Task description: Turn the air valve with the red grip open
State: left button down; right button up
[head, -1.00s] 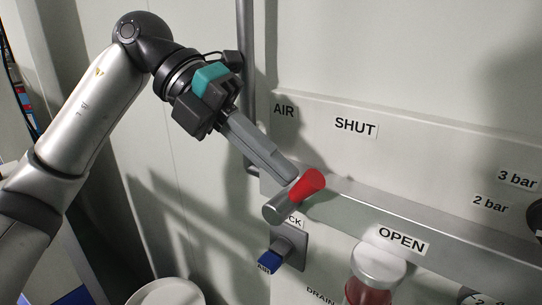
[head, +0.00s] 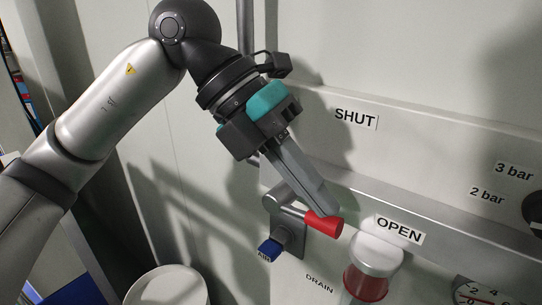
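The air valve's red grip (head: 324,223) sits on the end of a grey lever (head: 285,204) on the wall panel. The lever slants down to the right, and the grip points toward the OPEN label (head: 399,230), still a little left of it. The SHUT label (head: 355,118) is higher up. My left gripper (head: 328,208) comes down from the upper left. Its fingers lie close together, with the tips against the upper side of the red grip, not visibly around it. My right gripper is not in view.
A glass bowl with red contents (head: 366,283) hangs below OPEN. A ledge (head: 440,225) crosses the panel. A gauge (head: 480,294) is at lower right, and a white round container (head: 168,287) at lower left.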

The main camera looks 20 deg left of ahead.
pick_arm(q)
jog(key=shift+s+d+f+b, duration=0.1)
jog(key=shift+d+f+b, duration=0.25)
jog(key=shift+f, duration=0.15)
dwell(0.4)
